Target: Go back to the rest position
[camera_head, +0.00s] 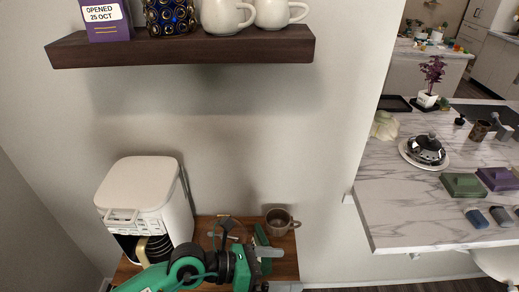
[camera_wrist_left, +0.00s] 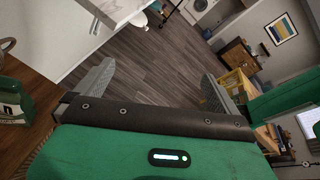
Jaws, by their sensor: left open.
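My left gripper (camera_head: 268,268) reaches in from the bottom left of the head view on its green arm. It is over the front of the small wooden cabinet top (camera_head: 287,262), to the right of the white coffee maker (camera_head: 150,190) and below the brown mug (camera_head: 278,222). In the left wrist view my left gripper (camera_wrist_left: 157,90) has its two grey fingers wide apart, with only distant floor between them. It holds nothing. My right gripper is in neither view.
A dark stand (camera_head: 225,229) and a green item stand close behind my left gripper. A dark wall shelf (camera_head: 185,47) with white mugs hangs above. A marble counter (camera_head: 410,205) with several objects is at right. The wrist view shows open wooden floor (camera_wrist_left: 155,65).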

